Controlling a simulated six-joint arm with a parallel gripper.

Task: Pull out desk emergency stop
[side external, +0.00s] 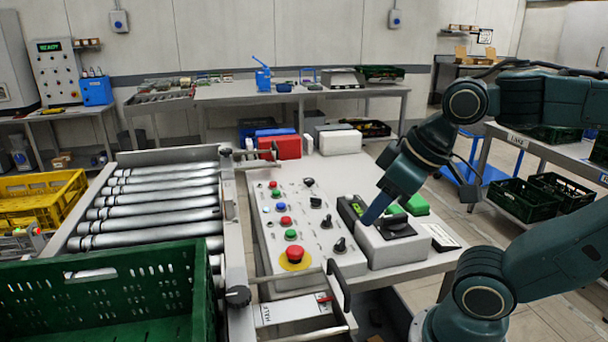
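The desk emergency stop is a red mushroom button (295,252) on a round yellow plate, at the near end of the sloped light-grey control panel (312,225). Nothing covers it. My gripper (372,215) points down and left, to the right of the panel, over or beside a grey box with a black rotary handle (396,228). It is clearly apart from the emergency stop. Only a blue finger shape shows at its tip, so I cannot tell whether it is open or shut, or whether it touches the box.
Black knobs (340,244) and several small coloured buttons stand on the panel. A black-handled metal bar (338,284) rises near the emergency stop. The roller conveyor (150,205) and a green crate (110,290) are left.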

